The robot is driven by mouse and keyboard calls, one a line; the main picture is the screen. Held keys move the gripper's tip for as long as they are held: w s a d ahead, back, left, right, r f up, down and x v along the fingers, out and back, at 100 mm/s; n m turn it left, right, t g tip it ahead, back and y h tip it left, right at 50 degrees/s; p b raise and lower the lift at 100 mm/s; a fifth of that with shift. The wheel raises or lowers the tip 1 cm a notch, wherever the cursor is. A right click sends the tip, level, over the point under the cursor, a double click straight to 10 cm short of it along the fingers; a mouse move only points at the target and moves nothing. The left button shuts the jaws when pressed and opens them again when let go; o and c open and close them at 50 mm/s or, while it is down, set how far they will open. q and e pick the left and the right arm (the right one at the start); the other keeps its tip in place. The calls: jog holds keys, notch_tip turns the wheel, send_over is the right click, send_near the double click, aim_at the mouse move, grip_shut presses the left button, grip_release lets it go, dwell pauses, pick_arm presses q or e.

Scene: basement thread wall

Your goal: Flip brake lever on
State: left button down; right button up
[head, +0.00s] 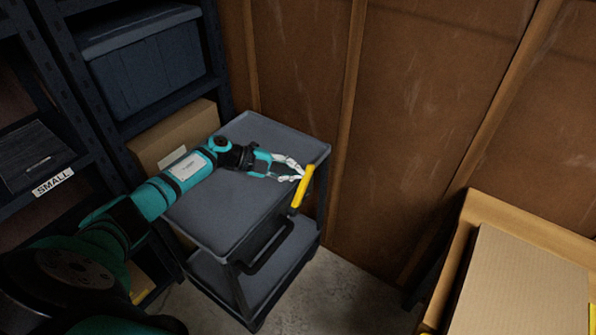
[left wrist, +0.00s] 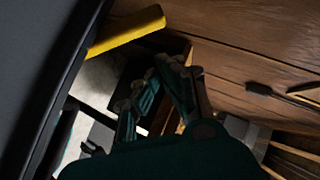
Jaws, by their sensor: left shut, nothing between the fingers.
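The brake lever (head: 303,187) is a yellow bar at the right edge of the grey cart (head: 235,215). In the head view it stands tilted, its upper end leaning right. My left gripper (head: 298,172) is shut and empty, its fingertips close beside the lever's upper part. In the left wrist view the lever (left wrist: 127,32) lies to the upper left of my left gripper (left wrist: 172,64), and a gap shows between them. I cannot tell whether they touch. My right gripper is not in view.
A dark shelf with a blue-grey bin (head: 150,65) and a cardboard box (head: 178,138) stands left of and behind the cart. A wooden wall (head: 420,120) is behind. A large cardboard box (head: 525,285) is at the lower right. Bare floor (head: 345,290) lies between it and the cart.

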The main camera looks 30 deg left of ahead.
pick_arm(q)
jog(key=b+v, duration=0.1)
jog(key=v, duration=0.9)
jog(key=shift+r+b, duration=0.35)
jog(key=shift+b, duration=0.05)
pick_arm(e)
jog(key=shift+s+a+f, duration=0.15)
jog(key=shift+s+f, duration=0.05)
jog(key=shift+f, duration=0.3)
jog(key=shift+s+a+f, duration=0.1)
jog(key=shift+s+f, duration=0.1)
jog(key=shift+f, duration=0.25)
pick_arm(q)
jog(key=shift+d, duration=0.2)
